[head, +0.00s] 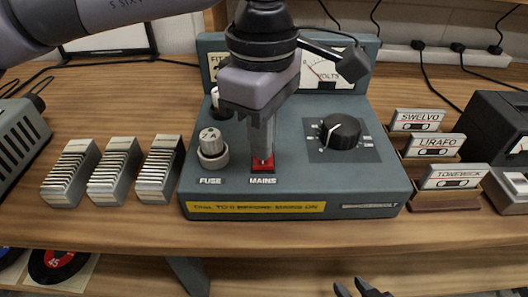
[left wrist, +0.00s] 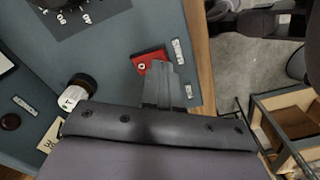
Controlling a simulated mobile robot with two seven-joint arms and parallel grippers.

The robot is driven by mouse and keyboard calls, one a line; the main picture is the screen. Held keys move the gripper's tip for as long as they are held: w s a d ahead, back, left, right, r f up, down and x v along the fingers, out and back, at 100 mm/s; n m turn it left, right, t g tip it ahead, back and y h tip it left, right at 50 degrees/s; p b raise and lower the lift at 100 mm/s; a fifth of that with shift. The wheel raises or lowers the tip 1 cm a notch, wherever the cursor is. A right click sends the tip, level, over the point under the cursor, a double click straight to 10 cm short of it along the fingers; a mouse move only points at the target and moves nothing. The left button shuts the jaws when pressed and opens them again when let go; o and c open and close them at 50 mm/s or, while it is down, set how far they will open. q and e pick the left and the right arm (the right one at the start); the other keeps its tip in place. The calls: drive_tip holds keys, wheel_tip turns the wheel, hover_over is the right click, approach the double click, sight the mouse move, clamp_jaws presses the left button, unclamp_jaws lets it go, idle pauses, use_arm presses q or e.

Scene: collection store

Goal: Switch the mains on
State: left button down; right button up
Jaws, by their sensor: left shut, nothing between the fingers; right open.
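The mains switch (head: 262,164) is a small red rocker on the sloped top of a blue-grey power unit (head: 350,187), just above the label "MAINS". My left gripper (head: 262,155) is shut and empty, pointing down with its fingertips at the switch. In the left wrist view the red switch (left wrist: 150,60) shows beside the closed fingertips (left wrist: 158,66); I cannot tell whether they touch it. The fingers hide part of the switch. My right gripper (head: 362,290) is open at the bottom edge of the head view, in front of the bench and away from the unit.
A fuse holder (head: 212,146) stands just left of the switch, a black dial (head: 340,131) to the right. Slide racks (head: 113,172) stand left of the unit, labelled cassettes (head: 437,147) right of it. The bench front (head: 300,232) is clear.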

sight(263, 163)
use_arm(q)
drive_tip(key=shift+f+b, duration=0.3)
drive_tip(key=shift+f, duration=0.05)
idle(0.7)
drive_tip(key=shift+f+b, duration=0.55)
drive_tip(key=shift+f, duration=0.15)
drive_tip(key=shift+r, duration=0.2)
drive_tip(key=shift+r+p, duration=2.65)
drive_tip(key=shift+r, duration=0.8)
drive_tip(key=shift+f, duration=0.1)
